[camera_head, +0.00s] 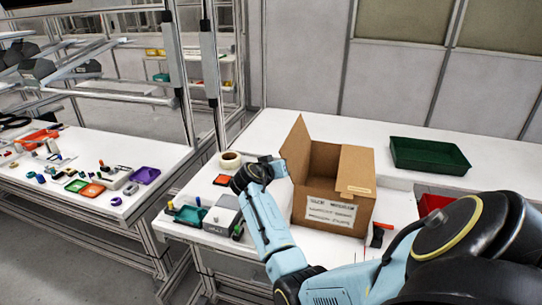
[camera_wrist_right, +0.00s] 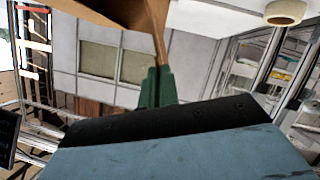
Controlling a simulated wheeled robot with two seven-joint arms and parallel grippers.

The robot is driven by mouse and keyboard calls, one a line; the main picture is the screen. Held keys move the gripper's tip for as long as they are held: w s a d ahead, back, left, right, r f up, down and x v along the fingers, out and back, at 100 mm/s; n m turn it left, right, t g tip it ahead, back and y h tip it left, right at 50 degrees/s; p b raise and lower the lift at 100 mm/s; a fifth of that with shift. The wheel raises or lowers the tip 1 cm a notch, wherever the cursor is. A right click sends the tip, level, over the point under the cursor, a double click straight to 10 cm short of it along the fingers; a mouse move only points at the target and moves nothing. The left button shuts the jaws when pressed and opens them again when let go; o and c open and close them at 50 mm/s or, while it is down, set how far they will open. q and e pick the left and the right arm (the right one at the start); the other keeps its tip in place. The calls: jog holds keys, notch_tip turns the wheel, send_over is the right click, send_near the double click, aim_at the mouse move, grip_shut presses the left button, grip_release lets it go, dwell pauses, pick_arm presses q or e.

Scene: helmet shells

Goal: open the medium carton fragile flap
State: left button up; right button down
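The medium carton (camera_head: 333,200) is a brown cardboard box on the white table, with a white printed label on its front. Its left flap (camera_head: 296,148) stands up and leans outward. My right gripper (camera_head: 281,168) is at the carton's left side, against the left flap. In the right wrist view, its green fingers (camera_wrist_right: 158,86) are close together, with the thin cardboard edge (camera_wrist_right: 160,45) running between their tips. My left gripper is out of view.
A dark green tray (camera_head: 428,155) lies behind the carton to the right, and a red bin (camera_head: 434,203) is partly hidden by my arm. A tape roll (camera_head: 230,159), an orange piece (camera_head: 222,180) and a grey box (camera_head: 221,219) lie to the left. A side table (camera_head: 90,215) holds small parts.

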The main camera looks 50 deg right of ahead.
dwell(0.3)
jog(key=c, duration=1.6)
grip_release()
jog(key=shift+c, duration=0.2)
jog(key=shift+a, duration=0.15)
jog(key=b+v, duration=0.1)
jog(key=v, duration=1.2)
jog(key=shift+r, duration=0.1)
